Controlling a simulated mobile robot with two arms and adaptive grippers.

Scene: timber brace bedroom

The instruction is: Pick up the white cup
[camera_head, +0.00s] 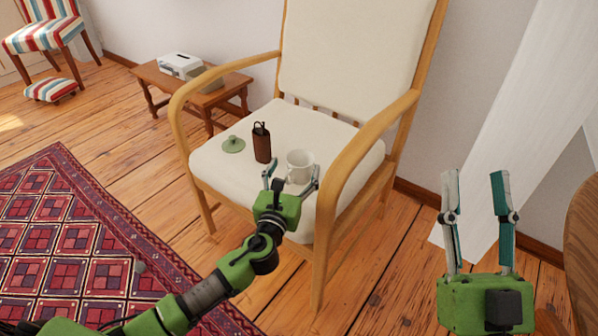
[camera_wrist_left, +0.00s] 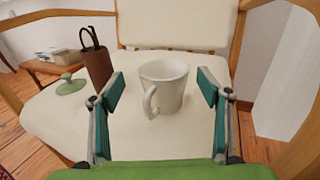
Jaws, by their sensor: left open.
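The white cup (camera_head: 299,165) stands upright on the cream seat of a wooden armchair. My left gripper (camera_head: 290,181) is open just in front of it. In the left wrist view the cup (camera_wrist_left: 166,84) shows beyond and between the two open fingers (camera_wrist_left: 160,92), with its handle towards me and slightly left. I see no finger touching the cup. My right gripper (camera_head: 477,185) is open and empty, raised at the right of the head view, well away from the chair.
A brown holder with dark handles (camera_head: 262,145) and a green lid-like object (camera_head: 234,145) are on the seat left of the cup. The chair's wooden armrests (camera_head: 362,140) flank the seat. A wooden bench (camera_head: 150,75) stands behind left; a round brown surface (camera_head: 582,250) is at right.

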